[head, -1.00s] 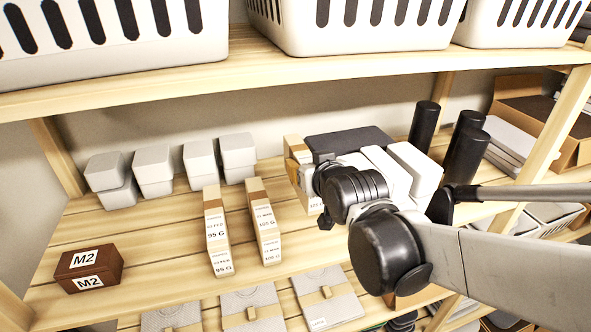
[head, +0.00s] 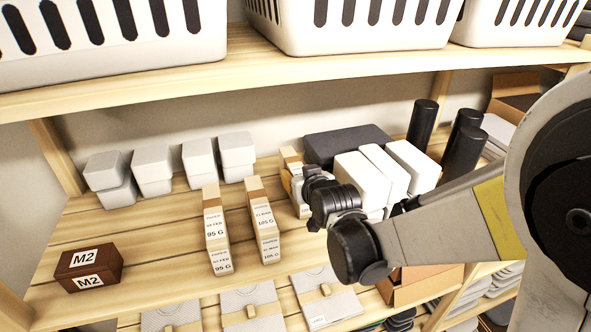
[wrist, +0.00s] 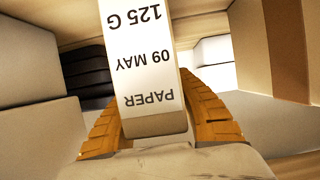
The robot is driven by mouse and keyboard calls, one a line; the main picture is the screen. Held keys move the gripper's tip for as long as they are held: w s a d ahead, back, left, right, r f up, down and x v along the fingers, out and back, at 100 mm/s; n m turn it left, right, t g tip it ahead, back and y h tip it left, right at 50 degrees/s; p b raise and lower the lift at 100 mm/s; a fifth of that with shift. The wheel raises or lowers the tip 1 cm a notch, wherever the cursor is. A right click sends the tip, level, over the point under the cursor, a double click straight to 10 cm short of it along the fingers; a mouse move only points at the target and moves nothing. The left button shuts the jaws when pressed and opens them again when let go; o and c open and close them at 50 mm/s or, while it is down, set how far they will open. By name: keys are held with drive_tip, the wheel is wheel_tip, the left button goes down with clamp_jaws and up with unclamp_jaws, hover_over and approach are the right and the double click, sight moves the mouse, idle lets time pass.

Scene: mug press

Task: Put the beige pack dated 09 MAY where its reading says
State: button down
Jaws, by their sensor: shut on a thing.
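The beige pack dated 09 MAY (head: 291,156) is upright at the middle of the shelf, partly hidden behind my gripper. In the wrist view its white label (wrist: 148,60) shows upside down and reads PAPER, 09 MAY, 125 G. My gripper (head: 294,182) is shut on this pack, with orange-brown finger pads (wrist: 160,118) on either side of it. I cannot tell whether the pack's base touches the shelf. To its left stand a beige pack marked 95 G (head: 216,228) and another marked 105 G (head: 263,225).
A brown box marked M2 (head: 90,268) sits at front left. Several grey boxes (head: 153,170) line the back. A dark box (head: 345,144), white boxes (head: 362,182) and black cylinders (head: 423,125) stand right. White baskets (head: 350,25) are above. Bare shelf (head: 150,240) lies between M2 and the 95 G pack.

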drive_tip(key=shift+f, duration=0.1)
drive_tip(key=c, duration=1.1)
unclamp_jaws()
drive_tip(key=shift+o, duration=0.2)
drive_tip(key=shift+s+r, duration=0.2)
drive_tip(key=shift+r, duration=0.05)
drive_tip(key=v, duration=1.1)
drive_tip(key=shift+s, duration=0.3)
